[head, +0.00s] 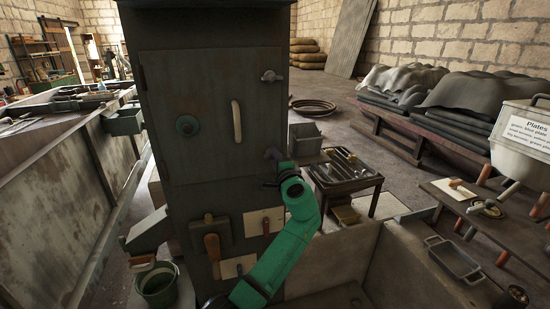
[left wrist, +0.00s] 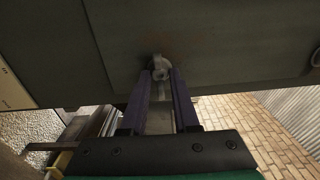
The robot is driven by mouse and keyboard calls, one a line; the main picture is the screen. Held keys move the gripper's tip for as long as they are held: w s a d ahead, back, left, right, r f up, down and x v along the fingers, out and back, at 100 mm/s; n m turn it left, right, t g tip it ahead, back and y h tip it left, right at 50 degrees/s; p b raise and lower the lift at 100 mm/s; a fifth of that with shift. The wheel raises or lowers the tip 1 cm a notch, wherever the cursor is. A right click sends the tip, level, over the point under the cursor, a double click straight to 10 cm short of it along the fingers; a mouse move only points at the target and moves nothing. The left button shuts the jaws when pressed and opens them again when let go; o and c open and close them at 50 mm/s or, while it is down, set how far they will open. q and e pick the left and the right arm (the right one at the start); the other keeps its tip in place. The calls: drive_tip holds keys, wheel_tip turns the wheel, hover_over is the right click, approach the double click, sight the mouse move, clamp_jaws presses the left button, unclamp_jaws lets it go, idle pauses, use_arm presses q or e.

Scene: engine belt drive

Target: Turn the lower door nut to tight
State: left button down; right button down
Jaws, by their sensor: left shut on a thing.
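The tall dark machine's door (head: 200,90) faces me and looks closed. The lower door nut (left wrist: 160,66) is a small grey winged piece at the door's edge. My left gripper (head: 274,156), on the green arm, reaches the lower right of the door. In the left wrist view its two dark fingers (left wrist: 160,85) are shut on the nut, one on each side. The fingers hide most of the nut in the head view. The upper door nut (head: 271,76) sits at the door's upper right. My right gripper is not in view.
Below hang a brown-handled tool (head: 213,250) and pale cards (head: 263,222). A low table (head: 345,180) stands right of the machine, close behind my arm. A bucket (head: 158,287) is at the lower left.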

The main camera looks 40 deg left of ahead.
use_arm(q)
drive_tip(key=shift+r, duration=0.15)
drive_tip(key=c, duration=1)
unclamp_jaws()
drive_tip(key=o, duration=0.4)
drive_tip(key=shift+a, duration=0.1)
drive_tip(key=shift+c, duration=0.2)
drive_tip(key=shift+a, duration=0.1)
drive_tip(key=b+v, duration=0.4)
drive_tip(key=v, duration=1)
drive_tip(key=shift+s+d, duration=0.2)
drive_tip(key=shift+d, duration=0.05)
